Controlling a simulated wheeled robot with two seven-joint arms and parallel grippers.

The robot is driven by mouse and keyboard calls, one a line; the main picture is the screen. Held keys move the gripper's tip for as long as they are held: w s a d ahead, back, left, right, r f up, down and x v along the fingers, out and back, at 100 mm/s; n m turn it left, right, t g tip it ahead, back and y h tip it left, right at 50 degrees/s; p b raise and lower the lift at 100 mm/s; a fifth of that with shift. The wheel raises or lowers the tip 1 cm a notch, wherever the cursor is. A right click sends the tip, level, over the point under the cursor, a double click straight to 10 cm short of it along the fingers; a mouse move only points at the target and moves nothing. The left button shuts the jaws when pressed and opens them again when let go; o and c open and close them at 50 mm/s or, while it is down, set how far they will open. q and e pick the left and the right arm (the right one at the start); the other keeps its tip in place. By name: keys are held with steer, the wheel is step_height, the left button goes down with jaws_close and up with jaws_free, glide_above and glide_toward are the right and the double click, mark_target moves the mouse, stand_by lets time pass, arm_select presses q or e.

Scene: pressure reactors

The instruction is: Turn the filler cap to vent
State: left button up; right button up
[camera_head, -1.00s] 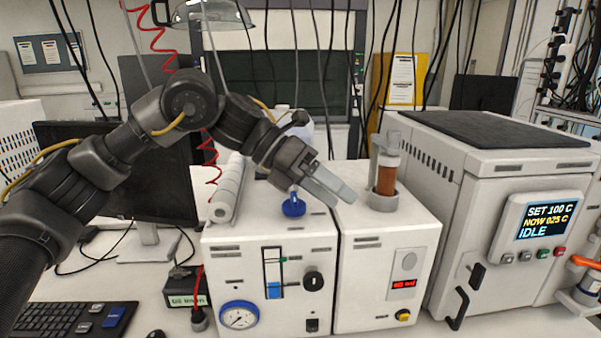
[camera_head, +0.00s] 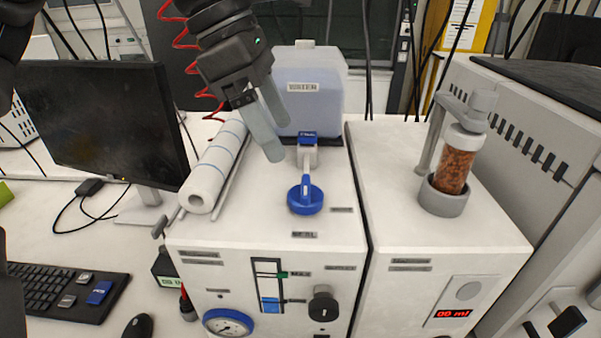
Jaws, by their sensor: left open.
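The round blue filler cap (camera_head: 305,199) sits on the top face of the white box unit (camera_head: 335,228) in the middle. Its markings are too small to read. My left gripper (camera_head: 272,136) hangs above and to the left of the cap in the picture, with its grey fingers pointing down. The fingers are apart and empty, and do not touch the cap. My right gripper is not in view.
A water tank (camera_head: 313,95) with a blue-topped tap (camera_head: 307,140) stands behind the cap. A paper roll (camera_head: 213,170) lies to the left. A holder with a brown-filled clear cylinder (camera_head: 454,168) stands to the right. A monitor (camera_head: 100,125) is at far left.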

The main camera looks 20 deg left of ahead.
mark_target(305, 184)
arm_select(q)
steer(key=x, duration=0.7)
steer(key=shift+w+f, duration=0.15)
steer(key=shift+f, duration=0.05)
steer(key=shift+w+d+f, duration=0.1)
steer(key=shift+d+f, duration=0.25)
steer(key=shift+f, duration=0.25)
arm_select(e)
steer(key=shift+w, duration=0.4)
arm_select(q)
steer(key=c, duration=1)
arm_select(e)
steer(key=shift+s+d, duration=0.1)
